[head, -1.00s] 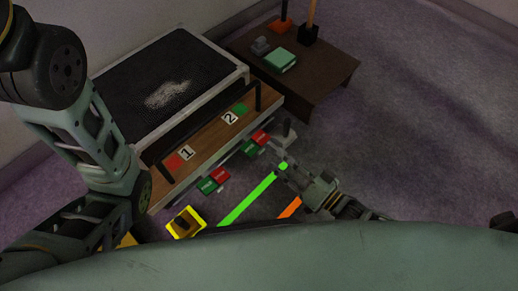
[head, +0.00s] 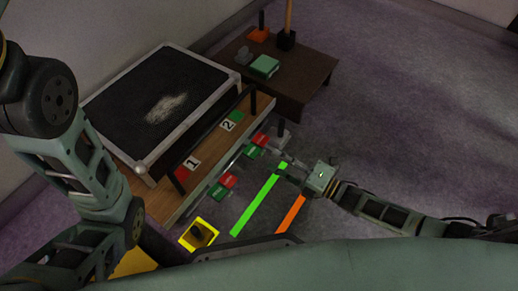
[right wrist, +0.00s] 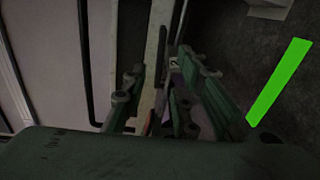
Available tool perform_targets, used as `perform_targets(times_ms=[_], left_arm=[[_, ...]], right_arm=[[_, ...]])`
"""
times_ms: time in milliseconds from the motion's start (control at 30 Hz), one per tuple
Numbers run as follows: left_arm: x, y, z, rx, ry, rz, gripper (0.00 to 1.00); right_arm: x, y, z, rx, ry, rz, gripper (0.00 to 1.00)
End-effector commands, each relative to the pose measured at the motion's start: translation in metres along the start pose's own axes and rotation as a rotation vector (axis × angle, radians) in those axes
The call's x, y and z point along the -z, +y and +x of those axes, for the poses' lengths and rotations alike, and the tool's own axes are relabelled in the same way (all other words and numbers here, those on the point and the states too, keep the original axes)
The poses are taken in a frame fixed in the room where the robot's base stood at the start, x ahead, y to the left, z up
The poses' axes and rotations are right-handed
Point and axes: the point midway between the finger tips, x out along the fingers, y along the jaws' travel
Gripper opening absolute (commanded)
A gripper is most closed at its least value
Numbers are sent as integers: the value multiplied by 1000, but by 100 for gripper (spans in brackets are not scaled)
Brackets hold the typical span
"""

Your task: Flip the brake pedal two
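The label 2 (head: 227,125) is on the wooden board (head: 205,150). In front of it, on the board's right side, is a red and green pair of parts (head: 255,146), which I take for brake pedal two; its tilt is too small to tell. A like pair (head: 222,187) sits by the label 1 (head: 191,162). My right gripper (head: 284,168) is just right of the pair by label 2, apparently apart from it. In the right wrist view its fingers (right wrist: 160,105) stand apart, with a red bit and a pale bar beyond. My left gripper is out of view.
A black-topped case (head: 155,95) stands behind the board. A brown table (head: 300,85) with a green box (head: 265,66) is at the back. A yellow-framed block (head: 199,235), a green strip (head: 259,200) and an orange strip (head: 291,214) lie on the floor. The floor to the right is clear.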

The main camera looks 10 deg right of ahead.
Motion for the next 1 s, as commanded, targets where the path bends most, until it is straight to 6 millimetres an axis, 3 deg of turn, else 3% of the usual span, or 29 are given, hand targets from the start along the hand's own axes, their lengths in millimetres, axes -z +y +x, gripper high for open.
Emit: perform_targets(times_ms=[500, 900, 1000], left_arm=[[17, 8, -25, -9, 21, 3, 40], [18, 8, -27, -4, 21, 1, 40], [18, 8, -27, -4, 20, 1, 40]], right_arm=[[0, -2, 69, -3, 0, -9, 27], [0, 0, 78, -1, -1, -7, 27], [0, 0, 77, -1, -1, -7, 18]])
